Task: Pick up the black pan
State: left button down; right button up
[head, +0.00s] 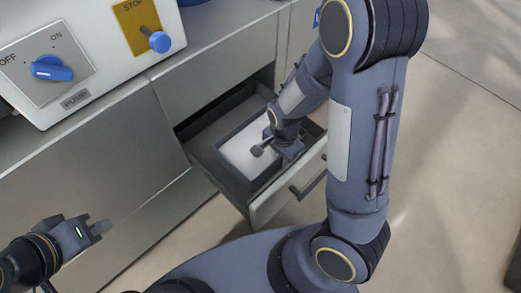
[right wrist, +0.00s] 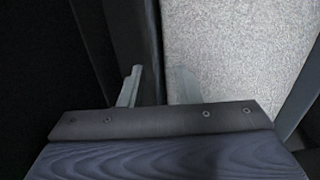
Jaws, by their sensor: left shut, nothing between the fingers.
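The black pan appears to be the dark-walled rectangular container (head: 228,158) with a pale floor in the open drawer. The right wrist view shows a dark upright wall (right wrist: 150,45), apparently its side, with a speckled pale floor to the right. My right gripper (head: 272,148) is down inside the drawer, at the pan. In the right wrist view my right gripper's fingers (right wrist: 156,88) stand a little apart, one on each side of the wall; I cannot tell whether they clamp it. My left gripper (head: 101,227) is shut and empty, at the lower left, far from the pan.
The open drawer (head: 263,208) juts from the grey cabinet (head: 125,148), its front with a dark handle (head: 308,184). A white control box (head: 95,97) with blue knobs stands on top. Open floor (head: 455,130) lies to the right.

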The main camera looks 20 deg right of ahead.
aim_at(279, 169)
notch_tip(279, 169, down, 3)
jog(key=shift+b, duration=0.4)
jog(key=shift+r, duration=0.1)
grip_shut()
dwell(1.0)
